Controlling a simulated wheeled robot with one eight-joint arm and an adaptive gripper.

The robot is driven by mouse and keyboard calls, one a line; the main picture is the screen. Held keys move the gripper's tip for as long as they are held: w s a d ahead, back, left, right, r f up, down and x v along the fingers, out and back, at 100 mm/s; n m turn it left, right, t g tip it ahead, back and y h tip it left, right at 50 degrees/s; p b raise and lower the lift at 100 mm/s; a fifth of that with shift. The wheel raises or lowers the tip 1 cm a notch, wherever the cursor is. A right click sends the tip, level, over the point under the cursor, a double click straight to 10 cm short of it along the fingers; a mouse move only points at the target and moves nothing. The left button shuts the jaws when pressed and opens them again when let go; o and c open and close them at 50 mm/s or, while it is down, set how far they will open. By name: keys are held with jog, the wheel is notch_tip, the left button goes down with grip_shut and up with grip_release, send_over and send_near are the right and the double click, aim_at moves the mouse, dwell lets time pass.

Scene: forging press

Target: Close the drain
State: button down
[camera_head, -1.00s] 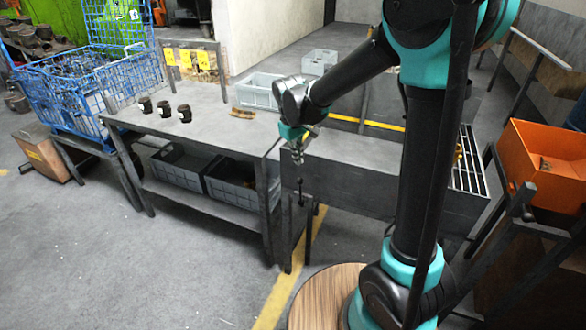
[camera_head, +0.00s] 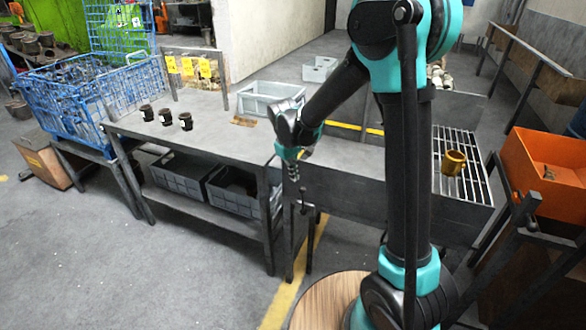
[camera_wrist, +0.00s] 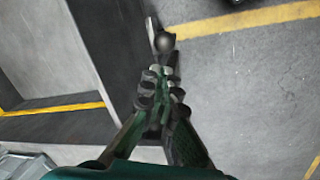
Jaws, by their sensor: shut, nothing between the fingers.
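The drain handle (camera_head: 303,207) looks like a thin dark rod at the near left corner of the grey metal tank (camera_head: 345,190). In the wrist view, a dark round knob (camera_wrist: 164,42) shows just beyond my fingertips. My gripper (camera_head: 294,173) points down above the handle in the head view. Its fingers (camera_wrist: 163,74) are shut and empty in the wrist view. I cannot tell whether they touch the knob. The drain opening itself cannot be made out.
A grey worktable (camera_head: 215,135) with several dark cups and a grey crate (camera_head: 268,92) stands left of the tank. A brass-coloured cup (camera_head: 454,162) stands on the grate (camera_head: 470,185). An orange bin (camera_head: 545,190) is at the right. Open floor lies in front.

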jog(key=shift+w+d+f, duration=0.15)
jog(key=shift+d+f, duration=0.05)
jog(key=shift+f, duration=1)
jog(key=shift+w+d+f, duration=0.15)
jog(key=shift+f, duration=1)
